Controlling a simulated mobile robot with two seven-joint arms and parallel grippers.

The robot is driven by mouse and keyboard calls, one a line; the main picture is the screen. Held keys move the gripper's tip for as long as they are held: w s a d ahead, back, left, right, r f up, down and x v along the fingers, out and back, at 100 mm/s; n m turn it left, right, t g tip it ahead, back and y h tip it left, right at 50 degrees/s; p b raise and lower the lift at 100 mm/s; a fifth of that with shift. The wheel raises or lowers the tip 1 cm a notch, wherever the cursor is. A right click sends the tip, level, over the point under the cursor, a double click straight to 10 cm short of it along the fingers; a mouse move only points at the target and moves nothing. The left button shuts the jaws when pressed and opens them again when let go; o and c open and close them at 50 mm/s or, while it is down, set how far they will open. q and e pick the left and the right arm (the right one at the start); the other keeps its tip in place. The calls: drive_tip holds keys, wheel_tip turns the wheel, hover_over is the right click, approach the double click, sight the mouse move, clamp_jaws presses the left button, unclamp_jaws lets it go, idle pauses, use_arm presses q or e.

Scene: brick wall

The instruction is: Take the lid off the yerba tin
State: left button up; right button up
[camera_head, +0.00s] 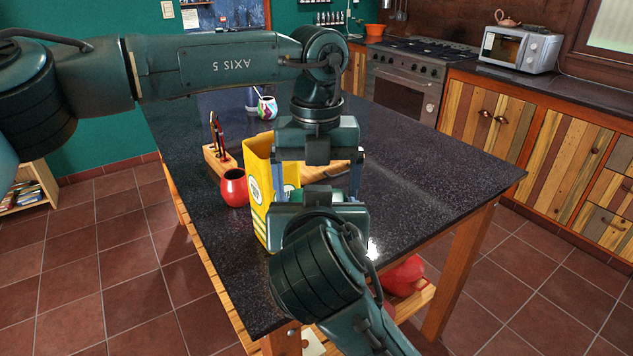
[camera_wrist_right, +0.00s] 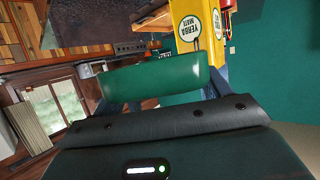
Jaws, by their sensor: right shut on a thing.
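The yellow yerba tin (camera_head: 257,165) stands on the dark table, partly covered by my grippers. Its "YERBA MATE" label shows in the right wrist view (camera_wrist_right: 186,28). My right gripper (camera_head: 322,184) reaches in from below, just right of the tin. In the right wrist view its fingers are shut on a rounded green thing (camera_wrist_right: 155,80), which looks like the lid; the tin shows beyond it. My left gripper (camera_head: 318,160) hangs from above, close over the right one; its fingertips are mostly hidden, so I cannot tell its opening.
A red mate cup (camera_head: 235,188) and a wooden holder with utensils (camera_head: 215,160) stand left of the tin. A colourful cup (camera_head: 267,108) stands farther back. A wooden board lies partly hidden behind my grippers. The table's right side (camera_head: 440,165) is clear.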

use_arm(q)
drive_tip(key=c, duration=0.8)
use_arm(e)
drive_tip(key=o, duration=1.1)
